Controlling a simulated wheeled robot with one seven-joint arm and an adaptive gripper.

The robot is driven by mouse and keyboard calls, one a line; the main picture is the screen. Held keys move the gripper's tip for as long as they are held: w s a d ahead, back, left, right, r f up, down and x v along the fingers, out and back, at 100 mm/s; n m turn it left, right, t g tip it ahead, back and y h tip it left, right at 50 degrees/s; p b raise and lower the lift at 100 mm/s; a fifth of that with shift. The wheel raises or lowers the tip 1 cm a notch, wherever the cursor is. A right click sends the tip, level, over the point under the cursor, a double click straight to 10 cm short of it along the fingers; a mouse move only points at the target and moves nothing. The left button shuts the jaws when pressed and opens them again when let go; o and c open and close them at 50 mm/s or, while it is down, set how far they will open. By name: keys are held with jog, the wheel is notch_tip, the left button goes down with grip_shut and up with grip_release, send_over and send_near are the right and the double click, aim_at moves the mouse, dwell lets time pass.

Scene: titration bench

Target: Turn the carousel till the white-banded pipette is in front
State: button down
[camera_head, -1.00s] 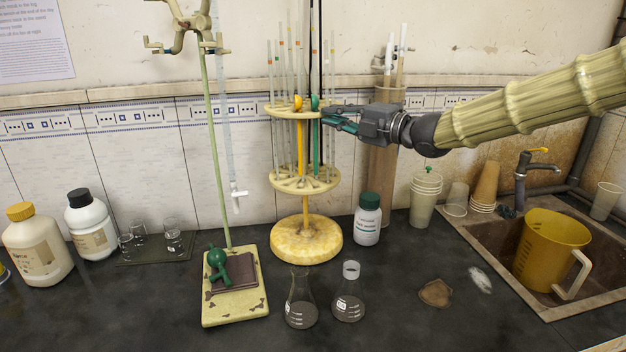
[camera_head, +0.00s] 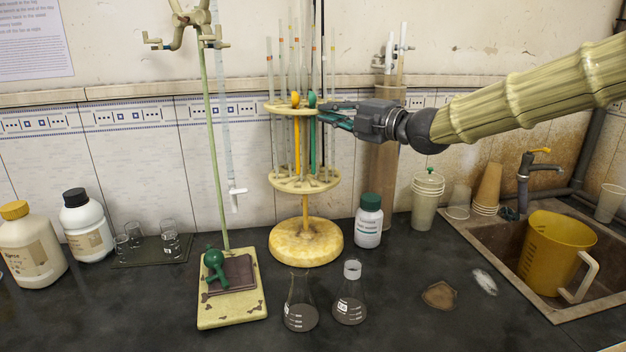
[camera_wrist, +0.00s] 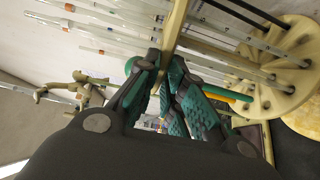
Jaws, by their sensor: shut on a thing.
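The carousel stands in the middle of the bench, with a cream upper disc (camera_head: 275,108), a lower disc (camera_head: 288,184) and a round yellow base (camera_head: 306,242). Several upright glass pipettes (camera_head: 269,65) ring it, some with orange or red bands near the top. I cannot tell which is white-banded. My gripper (camera_head: 322,112) is at the right side of the upper disc. In the wrist view my gripper (camera_wrist: 160,85) is shut on the disc's rim (camera_wrist: 173,30), one finger above and one below. A green knob (camera_head: 312,98) is close beside the fingers, partly hidden in the wrist view.
A burette stand (camera_head: 208,150) is close on the carousel's left. A white bottle with a green cap (camera_head: 368,225) stands right of its base, and two flasks (camera_head: 300,312) (camera_head: 350,300) stand in front. A brown cylinder (camera_head: 382,185) is behind my gripper. A sink (camera_head: 520,250) lies right.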

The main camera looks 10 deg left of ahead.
aim_at(312, 114)
jog(key=shift+s+a+f+m+t+h+b, duration=0.15)
jog(key=shift+s+a+m+t+h+b, duration=0.25)
jog(key=shift+b, duration=2.1)
jog(key=shift+s+a+f+m+t+h+b, duration=0.15)
jog(key=shift+a+m+t+h+b, duration=0.45)
jog(key=shift+b, duration=1.85)
jog(key=shift+s+a+r+m+t+h+b, duration=0.15)
jog(key=shift+a+m+t+h+b, duration=0.4)
jog(key=shift+b, duration=1.2)
jog(key=shift+s+a+f+m+t+h+b, duration=0.15)
jog(key=shift+a+m+t+h+b, duration=0.35)
jog(key=shift+b, duration=1.2)
jog(key=shift+r, duration=0.15)
jog(key=c, duration=1.4)
grip_release()
jog(key=shift+w, duration=0.1)
jog(key=shift+c, duration=0.2)
jog(key=shift+r, duration=0.1)
